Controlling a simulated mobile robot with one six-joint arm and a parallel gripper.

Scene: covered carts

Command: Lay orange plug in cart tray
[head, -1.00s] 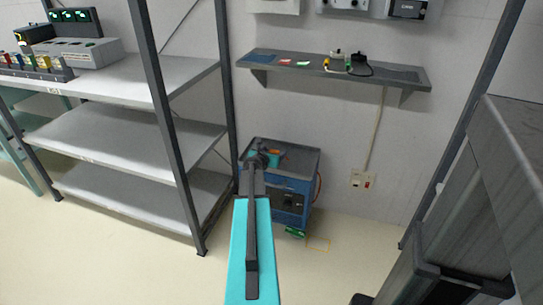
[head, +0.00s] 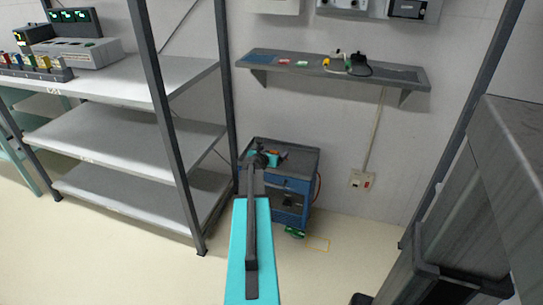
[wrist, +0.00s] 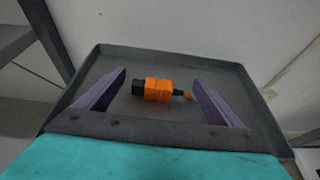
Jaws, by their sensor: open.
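The orange plug (wrist: 158,90), with a black end and a short cable stub, lies on its side in the dark grey cart tray (wrist: 180,60) in the wrist view. My gripper (wrist: 160,92) is open, with one purple finger on each side of the plug and a gap to each. In the head view my gripper (head: 264,158) is over the top of the blue cart (head: 290,185), and a bit of the plug (head: 282,154) shows beside it. My arm hides part of the tray (head: 305,160).
A grey shelf rack (head: 130,135) stands left of the cart. A wall shelf (head: 330,70) with small items hangs above it. A green object (head: 295,231) lies on the floor by the cart. A dark grey structure (head: 480,200) fills the right side.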

